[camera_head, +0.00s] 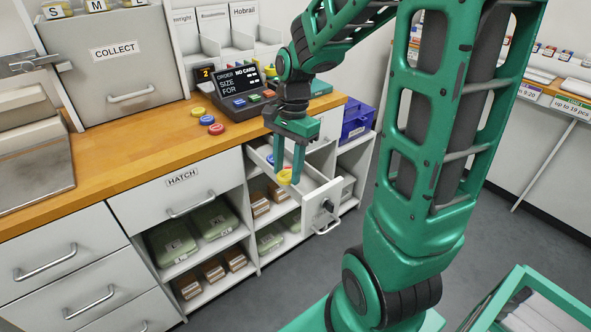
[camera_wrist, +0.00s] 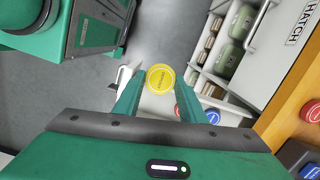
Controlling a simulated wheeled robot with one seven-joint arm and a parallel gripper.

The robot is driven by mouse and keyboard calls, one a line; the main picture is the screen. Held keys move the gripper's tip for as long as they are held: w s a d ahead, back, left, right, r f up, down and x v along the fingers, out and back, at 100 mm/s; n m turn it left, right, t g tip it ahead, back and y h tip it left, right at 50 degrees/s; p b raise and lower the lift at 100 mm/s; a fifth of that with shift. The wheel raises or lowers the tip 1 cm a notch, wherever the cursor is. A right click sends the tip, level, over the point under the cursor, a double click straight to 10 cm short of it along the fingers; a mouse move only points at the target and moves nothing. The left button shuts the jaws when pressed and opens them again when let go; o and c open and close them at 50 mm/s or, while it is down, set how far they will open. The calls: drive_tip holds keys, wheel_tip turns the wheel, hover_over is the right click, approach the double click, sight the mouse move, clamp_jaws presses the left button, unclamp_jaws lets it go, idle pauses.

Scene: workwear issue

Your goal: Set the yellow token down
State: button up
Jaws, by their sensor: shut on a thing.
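The yellow token (camera_head: 285,177) is a small round disc between the fingertips of my gripper (camera_head: 289,178). In the wrist view the yellow token (camera_wrist: 160,78) faces the camera, with a finger on each side. My gripper is shut on it and points down over the open drawer (camera_head: 317,196) of the white counter. The token appears to be at or above the drawer's rim; its exact height is hard to tell. A blue disc (camera_wrist: 212,117) and a partly hidden red one (camera_wrist: 178,111) show beside the right finger in the wrist view.
A blue bin (camera_head: 357,122) stands right of the drawer. Shelves below hold green packs and brown boxes.

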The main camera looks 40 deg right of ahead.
drive_tip(key=a+r, duration=0.2)
drive_tip(key=a, duration=0.2)
drive_tip(key=w+f+n, duration=0.4)
drive_tip(key=w+n, duration=0.3)
drive_tip(key=w, duration=0.1)
drive_tip(key=w+f+n+g+h, duration=0.1)
drive_tip(key=w+f+n, duration=0.4)
drive_tip(key=w+n, duration=0.3)
drive_tip(key=shift+w+a, duration=0.3)
drive_tip(key=shift+w, duration=0.35)
